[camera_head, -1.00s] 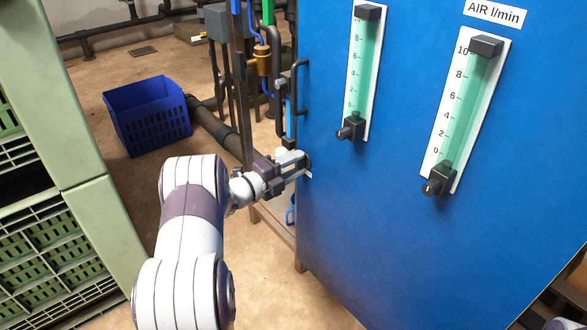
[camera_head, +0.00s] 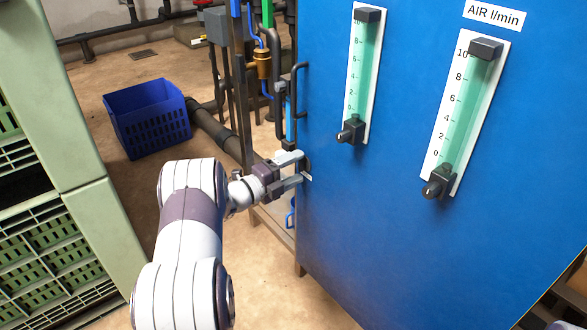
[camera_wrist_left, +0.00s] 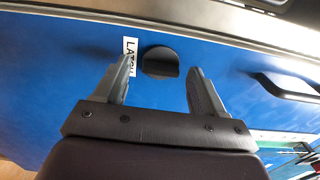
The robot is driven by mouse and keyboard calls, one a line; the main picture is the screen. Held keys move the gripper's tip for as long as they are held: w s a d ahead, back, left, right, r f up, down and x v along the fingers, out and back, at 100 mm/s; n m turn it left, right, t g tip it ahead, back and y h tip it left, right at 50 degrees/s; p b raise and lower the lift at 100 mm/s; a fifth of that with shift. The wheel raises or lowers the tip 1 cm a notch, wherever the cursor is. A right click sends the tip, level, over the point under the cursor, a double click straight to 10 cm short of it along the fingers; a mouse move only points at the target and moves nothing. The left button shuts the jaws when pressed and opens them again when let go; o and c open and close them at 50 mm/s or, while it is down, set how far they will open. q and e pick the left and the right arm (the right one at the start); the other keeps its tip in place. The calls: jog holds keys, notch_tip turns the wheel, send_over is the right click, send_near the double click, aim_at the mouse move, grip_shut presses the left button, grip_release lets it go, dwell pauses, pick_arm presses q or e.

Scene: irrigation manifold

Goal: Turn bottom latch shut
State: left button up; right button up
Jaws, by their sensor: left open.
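The bottom latch (camera_wrist_left: 160,62) is a dark round knob on the blue cabinet door, beside a white label (camera_wrist_left: 129,58) that reads LATCH and is partly covered by a finger. In the head view the latch (camera_head: 307,163) is a small dark shape at the door's left edge, partly hidden by the fingers. My left gripper (camera_head: 297,168) is open at that edge. In the left wrist view its two fingers (camera_wrist_left: 160,78) stand on either side of the latch, with a gap on each side. I cannot tell whether the fingertips touch the door. My right gripper does not show.
A black handle (camera_head: 300,90) sticks out above the latch on the door's edge. Two green flow gauges (camera_head: 362,75) (camera_head: 463,115) are on the blue cabinet (camera_head: 400,220). Pipes stand behind my gripper. A blue crate (camera_head: 148,115) and a green rack (camera_head: 75,170) are at left.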

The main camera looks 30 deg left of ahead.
pick_arm(q)
jog(key=p+v, duration=0.4)
jog(key=v, duration=0.8)
jog(key=shift+s, duration=0.2)
